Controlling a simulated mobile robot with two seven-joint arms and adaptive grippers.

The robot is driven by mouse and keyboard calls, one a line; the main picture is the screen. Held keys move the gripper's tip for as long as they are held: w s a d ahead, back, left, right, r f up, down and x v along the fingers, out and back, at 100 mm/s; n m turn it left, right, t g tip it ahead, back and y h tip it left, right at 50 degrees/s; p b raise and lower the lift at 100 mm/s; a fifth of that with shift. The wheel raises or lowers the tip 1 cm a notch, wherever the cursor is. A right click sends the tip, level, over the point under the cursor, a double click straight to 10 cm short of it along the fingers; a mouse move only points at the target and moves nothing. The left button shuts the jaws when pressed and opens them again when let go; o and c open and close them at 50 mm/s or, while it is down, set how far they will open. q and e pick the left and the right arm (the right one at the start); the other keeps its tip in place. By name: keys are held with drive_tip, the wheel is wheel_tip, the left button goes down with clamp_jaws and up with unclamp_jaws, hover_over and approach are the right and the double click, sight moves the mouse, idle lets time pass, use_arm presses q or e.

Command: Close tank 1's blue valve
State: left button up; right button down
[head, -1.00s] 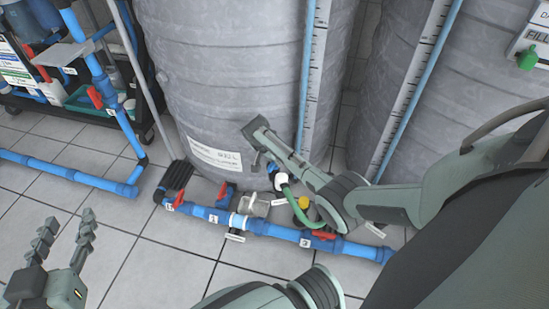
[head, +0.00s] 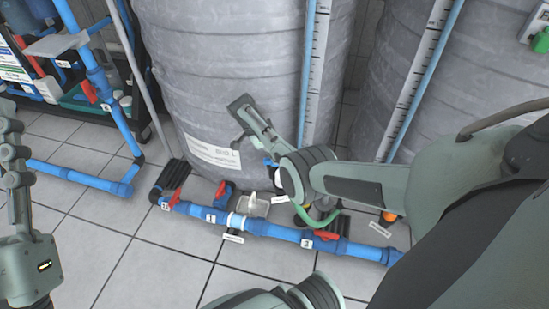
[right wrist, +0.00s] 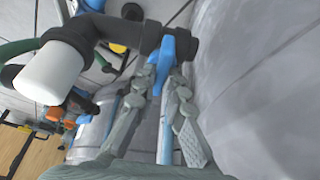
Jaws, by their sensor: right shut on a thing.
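A large grey tank (head: 235,65) with a white label (head: 212,154) stands at the centre of the head view. In the right wrist view, a blue valve handle (right wrist: 182,47) sits on a black pipe fitting (right wrist: 150,36) close to the grey tank wall (right wrist: 250,80). My right gripper (right wrist: 171,68) is shut on this blue handle. In the head view my right wrist covers most of the valve. My left gripper (head: 14,155) is at the left edge, away from the tank, seen edge-on and partly cut off.
A blue floor pipe (head: 270,228) with red handles and number tags runs in front of the tank. A white spout (right wrist: 50,75) and green hose (right wrist: 20,48) are beside my right gripper. A second grey tank (head: 480,70) stands at the right. Tiled floor (head: 150,260) is clear in front.

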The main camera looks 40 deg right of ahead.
use_arm(q)
drive_tip(key=shift+s+a+r+t, duration=0.15)
drive_tip(key=shift+s+r+t, duration=0.1)
drive_tip(key=shift+t, duration=0.05)
use_arm(e)
drive_tip(key=c, duration=1.6)
unclamp_jaws()
drive_tip(key=shift+r, duration=0.1)
drive_tip(key=v, duration=1.1)
drive_tip(key=shift+w+a+r, duration=0.1)
drive_tip(key=shift+a+r, duration=0.05)
drive_tip(key=shift+r, duration=0.2)
